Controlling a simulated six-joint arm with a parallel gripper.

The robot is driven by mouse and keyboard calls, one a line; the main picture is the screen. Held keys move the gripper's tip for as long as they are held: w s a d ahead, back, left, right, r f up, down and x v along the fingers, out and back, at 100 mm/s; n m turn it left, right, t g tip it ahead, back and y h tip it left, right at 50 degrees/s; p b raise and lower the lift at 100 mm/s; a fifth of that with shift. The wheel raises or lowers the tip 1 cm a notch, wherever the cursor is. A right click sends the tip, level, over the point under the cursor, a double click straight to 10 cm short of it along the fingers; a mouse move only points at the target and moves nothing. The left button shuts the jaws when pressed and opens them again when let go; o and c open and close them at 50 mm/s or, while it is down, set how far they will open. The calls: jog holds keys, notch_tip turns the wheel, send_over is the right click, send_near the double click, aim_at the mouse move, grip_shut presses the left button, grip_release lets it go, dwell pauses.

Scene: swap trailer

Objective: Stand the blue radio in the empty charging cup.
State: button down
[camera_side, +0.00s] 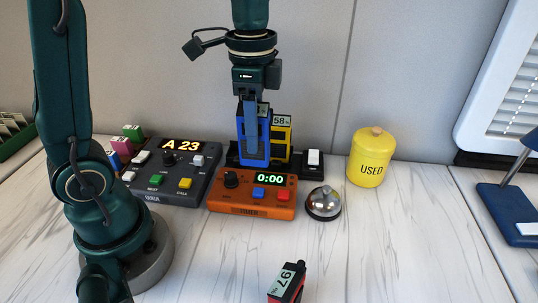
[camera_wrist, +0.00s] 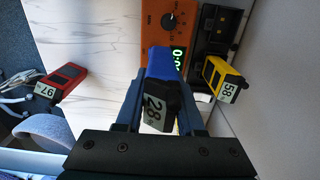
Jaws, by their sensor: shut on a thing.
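The blue radio (camera_side: 253,148) is upright, held between the fingers of my gripper (camera_side: 251,125). In the wrist view the blue radio (camera_wrist: 160,105) shows its label 28 towards the camera, with a finger on each side. The black charger (camera_side: 307,171) stands behind the orange timer. The yellow radio (camera_side: 282,140), labelled 58, stands at the charger, just right of and behind the blue one. In the wrist view the charger (camera_wrist: 212,47) is partly hidden. The empty cup is not clearly visible. I cannot tell whether the blue radio's lower end touches the charger.
The orange timer (camera_side: 252,200) is close in front of the charger. A dark A 23 console (camera_side: 165,185) stands left, a bell (camera_side: 323,204) and a yellow USED jar (camera_side: 371,158) right. A red radio (camera_side: 287,283), labelled 97, is in the foreground. The front right table is clear.

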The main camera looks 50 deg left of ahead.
jog(key=w+a+f, duration=0.2)
jog(key=w+a, duration=0.2)
jog(key=a, duration=0.8)
jog(key=shift+w+a+f, duration=0.1)
jog(key=shift+a+f, duration=0.05)
jog(key=shift+f, duration=1.3)
jog(key=shift+w+a+f, duration=0.1)
jog(key=shift+f, duration=1.35)
jog(key=shift+f, duration=0.6)
jog(key=c, duration=0.8)
grip_release()
jog(key=shift+r, duration=0.1)
notch_tip(320, 180, up, 11)
